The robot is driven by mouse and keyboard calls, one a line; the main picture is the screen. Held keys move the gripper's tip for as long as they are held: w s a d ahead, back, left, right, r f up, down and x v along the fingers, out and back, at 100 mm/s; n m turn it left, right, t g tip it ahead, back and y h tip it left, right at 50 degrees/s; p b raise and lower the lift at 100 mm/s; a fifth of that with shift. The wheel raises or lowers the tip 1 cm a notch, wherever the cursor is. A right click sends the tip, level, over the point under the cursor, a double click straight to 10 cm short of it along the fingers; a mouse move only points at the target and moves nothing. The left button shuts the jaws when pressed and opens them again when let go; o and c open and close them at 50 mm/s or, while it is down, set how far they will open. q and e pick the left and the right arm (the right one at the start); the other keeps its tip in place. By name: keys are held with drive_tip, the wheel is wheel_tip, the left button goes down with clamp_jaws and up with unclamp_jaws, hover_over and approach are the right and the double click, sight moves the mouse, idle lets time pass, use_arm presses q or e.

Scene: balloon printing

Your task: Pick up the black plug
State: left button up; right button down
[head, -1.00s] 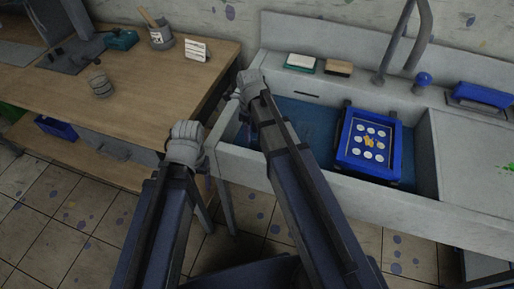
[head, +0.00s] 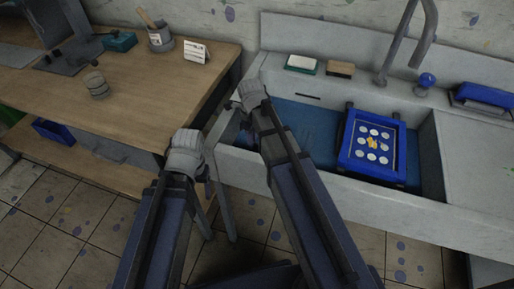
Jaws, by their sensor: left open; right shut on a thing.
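My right gripper (head: 251,92) is over the left end of the grey sink (head: 345,176), near its rim. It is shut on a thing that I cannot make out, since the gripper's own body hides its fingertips. I cannot pick out the black plug anywhere in the head view. My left gripper (head: 184,150) is open, in front of the gap between the wooden table and the sink. Its fingers are mostly hidden from this angle.
A blue frame (head: 348,157) with white discs sits at the right in the sink. A grey tap (head: 385,70) and a blue-knobbed piece (head: 426,80) stand behind. The wooden table (head: 130,105) at left holds a cup (head: 96,85) and a brush pot (head: 160,38).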

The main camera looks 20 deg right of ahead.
drive_tip(key=shift+r, duration=0.1)
idle(0.6)
wheel_tip(320, 180, up, 10)
drive_tip(key=p, duration=1)
